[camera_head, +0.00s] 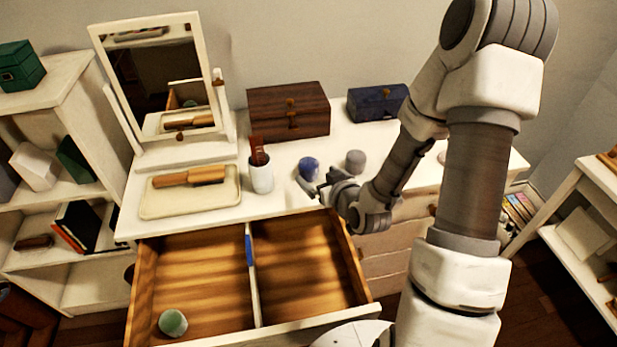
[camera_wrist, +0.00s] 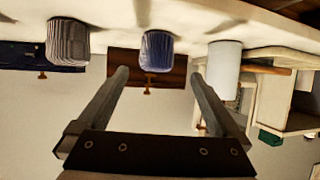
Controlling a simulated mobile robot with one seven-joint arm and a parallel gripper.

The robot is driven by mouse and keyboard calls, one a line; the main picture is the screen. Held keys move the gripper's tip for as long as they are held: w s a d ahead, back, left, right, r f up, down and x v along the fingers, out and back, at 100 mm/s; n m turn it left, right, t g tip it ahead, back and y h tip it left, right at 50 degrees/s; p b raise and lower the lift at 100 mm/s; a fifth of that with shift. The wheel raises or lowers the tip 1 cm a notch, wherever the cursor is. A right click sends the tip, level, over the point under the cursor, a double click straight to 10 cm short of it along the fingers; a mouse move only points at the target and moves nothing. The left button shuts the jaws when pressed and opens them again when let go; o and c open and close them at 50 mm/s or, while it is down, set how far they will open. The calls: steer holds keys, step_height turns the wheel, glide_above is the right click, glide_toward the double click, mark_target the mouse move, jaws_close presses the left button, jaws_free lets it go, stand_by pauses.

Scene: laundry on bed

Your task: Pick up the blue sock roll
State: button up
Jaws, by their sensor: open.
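The blue sock roll (camera_head: 309,167) stands on the white dresser top, between a white cup and a grey roll. In the wrist view, which looks upside down, the blue sock roll (camera_wrist: 157,50) appears between and just beyond my two fingertips. My gripper (camera_head: 316,190) is open and empty, low over the dresser's front edge, close in front of the blue roll. In the wrist view my gripper (camera_wrist: 159,76) shows both fingers apart, with a finger to each side of the roll. I cannot tell whether either finger touches it.
The grey roll (camera_head: 355,160) and the white cup (camera_head: 261,178) stand close on either side. A tray (camera_head: 225,195) with a brush, a mirror, a brown box (camera_head: 289,112) and a blue box (camera_head: 377,103) share the top. The open drawer (camera_head: 205,290) holds a green roll (camera_head: 173,322).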

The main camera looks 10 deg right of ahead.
mark_target(310, 172)
steer(key=shift+w+f+b, duration=0.3)
steer(key=shift+f+b, duration=0.1)
steer(key=shift+b, duration=1.45)
steer(key=b, duration=0.3)
steer(key=shift+a+f, duration=0.15)
steer(key=shift+b+x, duration=0.4)
steer(key=shift+x, duration=0.8)
steer(key=shift+d+b+x, duration=0.2)
steer(key=shift+x, duration=1.1)
steer(key=shift+d+b+x, duration=0.15)
steer(key=shift+d+x, duration=0.05)
steer(key=shift+x, duration=1.1)
steer(key=c, duration=1.4)
steer(key=shift+r, duration=0.25)
